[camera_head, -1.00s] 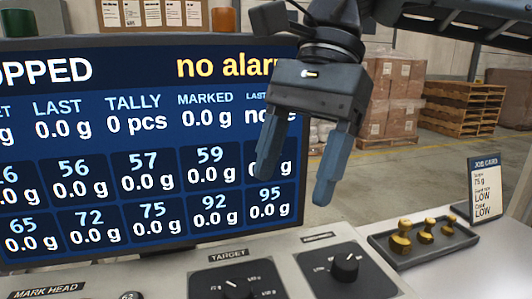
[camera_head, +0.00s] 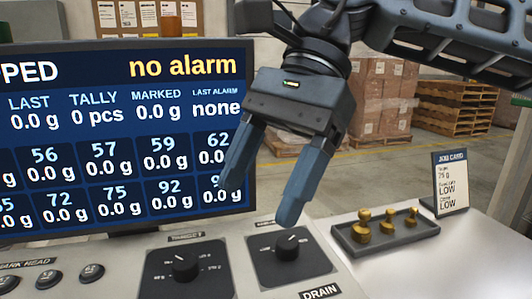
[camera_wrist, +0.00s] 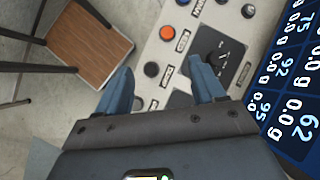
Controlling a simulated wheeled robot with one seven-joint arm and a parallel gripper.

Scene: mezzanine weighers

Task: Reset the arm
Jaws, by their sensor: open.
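My gripper (camera_head: 262,190) is open and empty. In the head view it hangs in the air in front of the right part of the display screen (camera_head: 120,130), above the control panel (camera_head: 110,270). Its two blue fingers are spread apart and point down, tilted to the left, and they hide part of the screen's lower right numbers. In the wrist view my gripper (camera_wrist: 165,85) shows from behind, with the panel and a dial (camera_wrist: 218,50) beyond the fingers.
A dark tray (camera_head: 385,240) with three brass weights and an upright job card (camera_head: 450,183) stand at the right. Two dials (camera_head: 185,268) (camera_head: 288,245) are on the panel. A brown-seated chair (camera_wrist: 90,42) shows in the wrist view. Boxes (camera_head: 385,105) and pallets (camera_head: 455,105) stand behind.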

